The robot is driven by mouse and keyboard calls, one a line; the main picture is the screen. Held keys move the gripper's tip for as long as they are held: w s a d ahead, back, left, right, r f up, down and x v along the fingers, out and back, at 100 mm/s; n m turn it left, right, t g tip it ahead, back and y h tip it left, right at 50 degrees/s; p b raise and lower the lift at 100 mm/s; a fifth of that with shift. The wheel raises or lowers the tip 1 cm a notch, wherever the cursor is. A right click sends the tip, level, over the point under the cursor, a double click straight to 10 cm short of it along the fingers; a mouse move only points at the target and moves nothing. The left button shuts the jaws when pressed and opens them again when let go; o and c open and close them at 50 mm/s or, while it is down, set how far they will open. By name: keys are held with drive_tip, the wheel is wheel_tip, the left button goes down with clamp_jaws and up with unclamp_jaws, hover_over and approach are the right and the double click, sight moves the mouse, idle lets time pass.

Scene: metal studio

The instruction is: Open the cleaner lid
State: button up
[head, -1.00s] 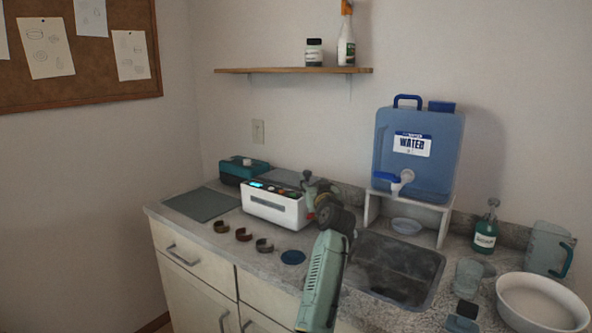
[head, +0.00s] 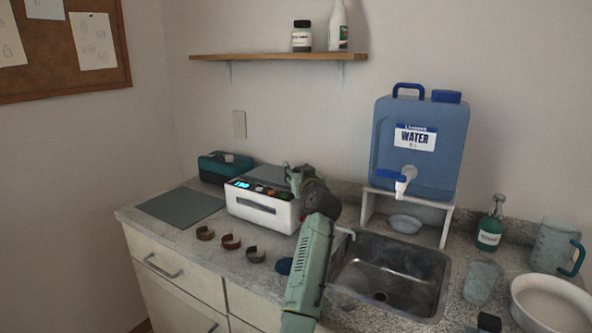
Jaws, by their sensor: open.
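The cleaner (head: 257,213) is a white box with a dark control panel, a lit blue display and several buttons along its top front edge. It stands on the counter left of the sink. Its grey lid (head: 263,175) looks closed and lies flat on top. My gripper (head: 292,174) is open and empty at the right end of the lid, seen partly from behind. It covers the lid's right corner. I cannot tell whether the fingers touch the lid.
Several brown and grey curved bands (head: 231,242) and a blue disc (head: 284,266) lie in front of the cleaner. A teal box (head: 222,168) and a grey mat (head: 180,206) are left. The sink (head: 390,277) and water container (head: 418,150) are right.

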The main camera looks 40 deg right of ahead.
drive_tip(key=shift+c, duration=0.2)
clamp_jaws()
idle(0.6)
